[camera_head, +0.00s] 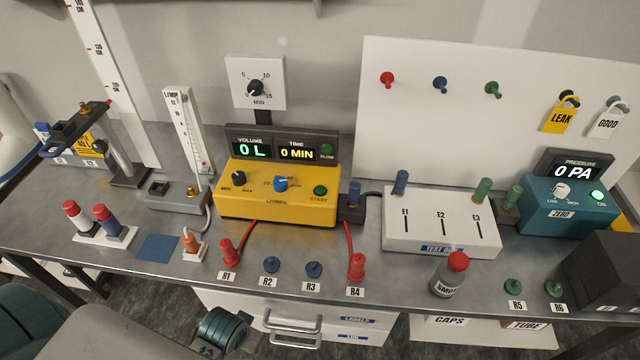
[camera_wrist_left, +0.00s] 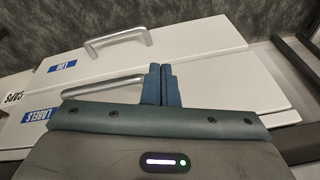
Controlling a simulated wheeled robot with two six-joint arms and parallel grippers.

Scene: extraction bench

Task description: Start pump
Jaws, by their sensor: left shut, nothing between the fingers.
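The yellow pump unit (camera_head: 275,203) stands on the bench in the middle of the head view. Its green START button (camera_head: 320,190) is at the right of the front panel. Its volume display (camera_head: 252,148) reads 0 L and its time display (camera_head: 297,153) reads 0 MIN. A blue LITRES knob (camera_head: 281,184) and a black knob (camera_head: 237,177) sit left of START. My left gripper (camera_wrist_left: 162,85) is shut and empty before the drawer fronts, away from the pump. My left arm partly shows at the lower left of the head view. My right gripper is out of view.
A timer dial (camera_head: 255,88) stands behind the pump. Red tubes lead from the pump to plugs R1 (camera_head: 228,252) and R4 (camera_head: 356,266). The white test box (camera_head: 440,222) and teal pressure gauge (camera_head: 567,215), reading 0 PA, stand right. White drawers (camera_head: 300,318) are below the bench.

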